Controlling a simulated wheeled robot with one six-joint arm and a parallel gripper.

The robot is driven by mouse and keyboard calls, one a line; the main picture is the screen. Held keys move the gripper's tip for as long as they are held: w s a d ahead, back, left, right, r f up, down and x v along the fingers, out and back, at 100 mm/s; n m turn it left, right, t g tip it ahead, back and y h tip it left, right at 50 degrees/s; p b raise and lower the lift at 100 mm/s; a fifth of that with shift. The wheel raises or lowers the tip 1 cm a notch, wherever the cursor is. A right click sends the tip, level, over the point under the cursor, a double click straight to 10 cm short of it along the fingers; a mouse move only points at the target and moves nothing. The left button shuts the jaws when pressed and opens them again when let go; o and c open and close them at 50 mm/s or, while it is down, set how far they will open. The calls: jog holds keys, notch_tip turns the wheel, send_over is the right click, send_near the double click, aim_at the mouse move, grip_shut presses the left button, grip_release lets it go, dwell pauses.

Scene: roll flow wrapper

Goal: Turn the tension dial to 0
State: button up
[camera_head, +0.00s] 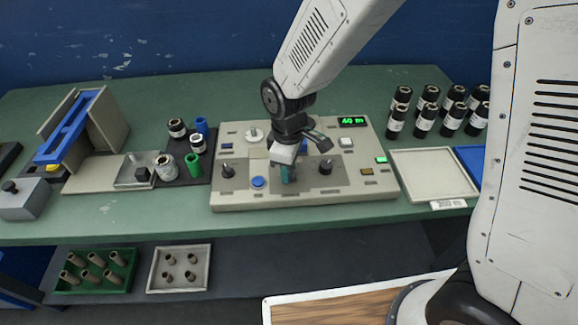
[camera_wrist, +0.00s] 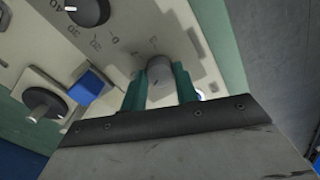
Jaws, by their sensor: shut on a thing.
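My gripper (camera_head: 287,175) is over the front middle of the control panel (camera_head: 300,203). A small dark mark shows on the knob's face. A black knob (camera_wrist: 88,10) with a white pointer mark sits at the top left, with printed scale numbers, including a 0, curving near it. In the head view the gripper hides the held knob. I cannot tell which knob is the tension dial, as no label is readable.
Black knobs stand left (camera_head: 228,171) and right (camera_head: 326,168) of my gripper on the panel. A blue button (camera_head: 258,182) is close by on the left. A green display (camera_head: 353,121) is at the back right. An empty white tray (camera_head: 433,174) lies to the right.

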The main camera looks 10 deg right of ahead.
dwell(0.3)
jog(key=o, duration=1)
jog(key=shift+c, duration=0.2)
notch_tip(320, 180, up, 8)
jog(key=shift+f, duration=0.1)
